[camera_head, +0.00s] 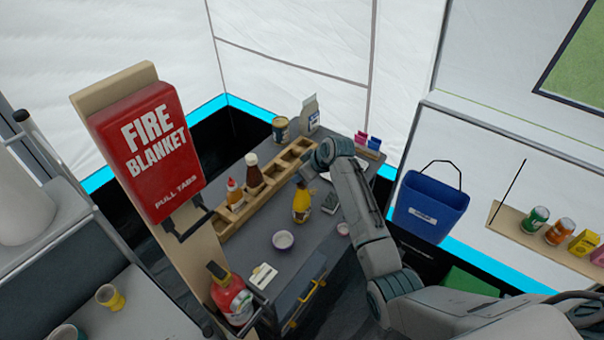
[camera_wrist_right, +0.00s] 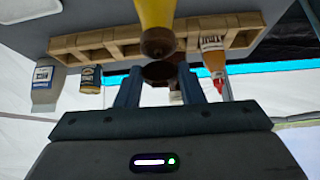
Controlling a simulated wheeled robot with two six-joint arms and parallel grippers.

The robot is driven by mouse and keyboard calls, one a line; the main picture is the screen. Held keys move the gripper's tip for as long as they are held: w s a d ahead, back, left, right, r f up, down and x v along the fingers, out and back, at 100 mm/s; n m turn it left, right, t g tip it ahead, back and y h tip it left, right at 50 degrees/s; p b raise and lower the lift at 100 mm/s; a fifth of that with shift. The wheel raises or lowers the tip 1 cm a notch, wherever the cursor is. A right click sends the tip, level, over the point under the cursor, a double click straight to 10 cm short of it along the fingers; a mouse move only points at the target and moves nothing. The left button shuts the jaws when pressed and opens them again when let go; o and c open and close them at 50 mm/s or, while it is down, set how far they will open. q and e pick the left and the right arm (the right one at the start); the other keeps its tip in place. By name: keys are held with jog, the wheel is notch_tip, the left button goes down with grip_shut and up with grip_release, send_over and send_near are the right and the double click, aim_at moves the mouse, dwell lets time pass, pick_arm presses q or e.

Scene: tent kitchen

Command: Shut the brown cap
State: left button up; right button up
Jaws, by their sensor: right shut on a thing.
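A yellow bottle (camera_head: 301,206) stands on the grey counter, just in front of the wooden rack. In the right wrist view, which looks inverted, the bottle (camera_wrist_right: 156,14) comes in from the top, with its brown top (camera_wrist_right: 158,45) towards my gripper. The brown cap (camera_wrist_right: 160,72) shows as a dark disc beside that top, between the fingers. My right gripper (camera_wrist_right: 158,80) is shut on the cap, one blue finger on each side. In the head view, the right arm reaches over the bottle and its wrist partly hides the gripper. My left gripper is not in view.
The wooden rack (camera_head: 232,218) holds a red-tipped bottle (camera_head: 235,192) and a brown bottle (camera_head: 252,172) behind the yellow one. A small bowl (camera_head: 283,241) and a red extinguisher (camera_head: 232,300) are nearer. A blue bucket (camera_head: 430,205) hangs at right.

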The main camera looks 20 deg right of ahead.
jog(key=o, duration=1)
jog(key=shift+d, duration=0.1)
jog(key=shift+s+d+r, duration=0.1)
jog(key=shift+s+r, duration=0.1)
jog(key=shift+r, duration=0.15)
jog(key=shift+b+v, duration=1.9)
jog(key=shift+v, duration=3)
